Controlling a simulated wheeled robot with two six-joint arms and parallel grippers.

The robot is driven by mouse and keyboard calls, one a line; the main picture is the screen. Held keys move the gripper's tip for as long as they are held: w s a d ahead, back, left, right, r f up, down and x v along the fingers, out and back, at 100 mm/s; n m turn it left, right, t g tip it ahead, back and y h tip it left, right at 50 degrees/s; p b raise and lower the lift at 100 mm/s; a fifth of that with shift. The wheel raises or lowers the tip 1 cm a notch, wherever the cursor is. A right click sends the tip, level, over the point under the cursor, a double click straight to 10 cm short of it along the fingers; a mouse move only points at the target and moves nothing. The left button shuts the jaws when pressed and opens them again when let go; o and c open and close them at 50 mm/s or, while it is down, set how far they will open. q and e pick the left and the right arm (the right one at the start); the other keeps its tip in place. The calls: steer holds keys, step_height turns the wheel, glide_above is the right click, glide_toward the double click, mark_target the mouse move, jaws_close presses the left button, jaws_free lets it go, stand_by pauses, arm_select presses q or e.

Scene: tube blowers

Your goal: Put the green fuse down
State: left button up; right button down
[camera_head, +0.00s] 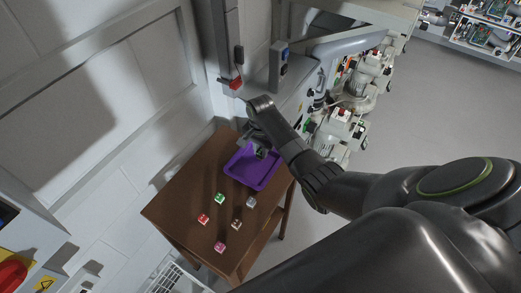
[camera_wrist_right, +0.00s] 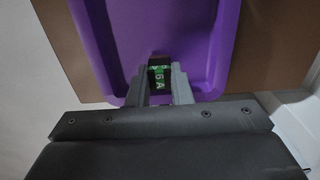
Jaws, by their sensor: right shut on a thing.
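My right gripper (camera_head: 262,151) reaches over the purple tray (camera_head: 239,174) on the brown table. In the right wrist view, the gripper (camera_wrist_right: 159,88) is shut on a small dark fuse with a green label (camera_wrist_right: 159,77). The fuse is seen against the tray floor near one rim of the tray (camera_wrist_right: 232,45). I cannot tell whether the fuse touches the floor. In the head view the held fuse is hidden by the gripper. My left gripper is in neither view.
Several small fuses lie loose on the brown table (camera_head: 178,207): a green one (camera_head: 219,198), a red one (camera_head: 203,219), a pink one (camera_head: 220,247), a brown one (camera_head: 236,224) and a grey one (camera_head: 250,202). A wall stands left; machinery (camera_head: 345,125) stands behind right.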

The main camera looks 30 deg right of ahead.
steer(key=shift+f, duration=0.2)
steer(key=c, duration=1.3)
jaws_free()
steer(key=shift+r, duration=0.15)
step_height(320, 180, up, 12)
steer(key=b, duration=0.1)
